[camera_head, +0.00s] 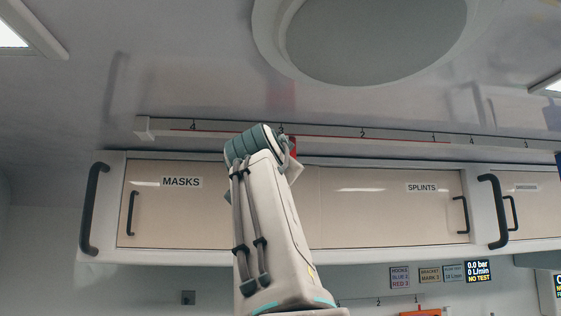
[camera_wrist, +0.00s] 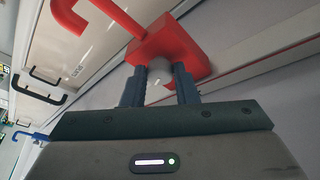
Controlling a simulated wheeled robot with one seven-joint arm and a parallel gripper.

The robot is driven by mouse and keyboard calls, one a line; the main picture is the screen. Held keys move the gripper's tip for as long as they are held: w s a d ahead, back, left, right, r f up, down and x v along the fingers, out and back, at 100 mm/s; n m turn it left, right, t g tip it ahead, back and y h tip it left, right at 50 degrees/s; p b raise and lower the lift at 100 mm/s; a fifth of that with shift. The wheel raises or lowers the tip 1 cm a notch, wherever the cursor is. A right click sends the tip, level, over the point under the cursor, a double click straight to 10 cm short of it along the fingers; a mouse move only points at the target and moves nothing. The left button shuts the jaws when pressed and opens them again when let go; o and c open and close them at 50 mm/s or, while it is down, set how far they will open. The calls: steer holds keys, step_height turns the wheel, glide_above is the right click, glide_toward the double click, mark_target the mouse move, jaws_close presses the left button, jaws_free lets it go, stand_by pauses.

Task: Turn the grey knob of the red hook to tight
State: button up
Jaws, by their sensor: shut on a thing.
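The red hook (camera_wrist: 167,44) fills the top of the wrist view, with its curved arm reaching to the upper left. Its grey knob (camera_wrist: 158,85) shows between the two fingers of my gripper (camera_wrist: 160,86). The fingers are shut on the knob, one on each side. A short light mark shows on the knob; I cannot read its setting. In the head view a small part of the red hook (camera_head: 293,146) shows on the ceiling rail behind my arm; the knob and fingers are hidden there.
The ceiling rail (camera_head: 400,138) with numbered marks runs above the cabinets. Closed cabinets marked MASKS (camera_head: 160,215) and SPLINTS (camera_head: 400,215) have dark protruding handles. A blue hook (camera_wrist: 30,134) is at the left of the wrist view. A small sign (camera_head: 400,277) reads hooks blue 2, red 3.

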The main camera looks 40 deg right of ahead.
steer(key=m, duration=0.2)
steer(key=m+g+p, duration=0.1)
steer(key=m, duration=0.1)
steer(key=m+g+p, duration=0.1)
steer(key=m, duration=0.1)
steer(key=shift+w+a+r+y, duration=0.1)
steer(key=shift+a+r+y, duration=0.05)
steer(key=shift+r+y, duration=0.15)
steer(key=shift+p, duration=0.3)
steer(key=o, duration=1)
steer(key=r+b+v, duration=0.1)
steer(key=b+v, duration=0.3)
steer(key=v, duration=0.9)
steer(key=shift+s+a+f, duration=0.2)
steer(key=shift+a+f, duration=0.15)
steer(key=shift+a, duration=0.05)
